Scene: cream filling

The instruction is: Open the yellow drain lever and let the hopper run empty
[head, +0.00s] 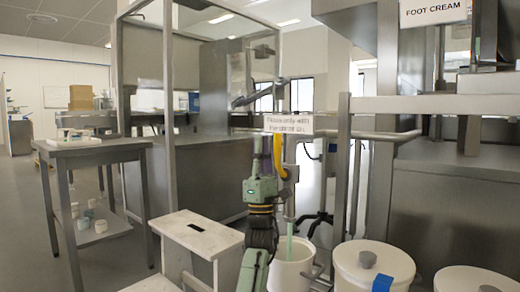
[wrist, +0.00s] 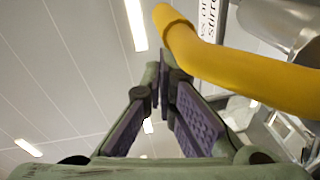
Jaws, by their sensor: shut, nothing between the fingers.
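The yellow drain lever (head: 279,158) hangs below the sign, beside a metal pipe. In the wrist view the yellow lever (wrist: 240,68) is a bent bar crossing the upper right. My gripper (head: 263,150) points up just left of the lever. In the wrist view my gripper's fingers (wrist: 160,80) are shut with nothing between them. The tips lie close to the lever's lower left side; I cannot tell whether they touch it. A pale green strip (head: 290,240) shows below the pipe at the white bucket (head: 289,270). I cannot make out the hopper clearly.
A paper sign (head: 289,123) hangs on the rail above the lever. White lidded tubs (head: 373,262) stand at the lower right. A white step stool (head: 202,233) stands left of my arm. A metal side table (head: 98,152) is farther left, with open floor between.

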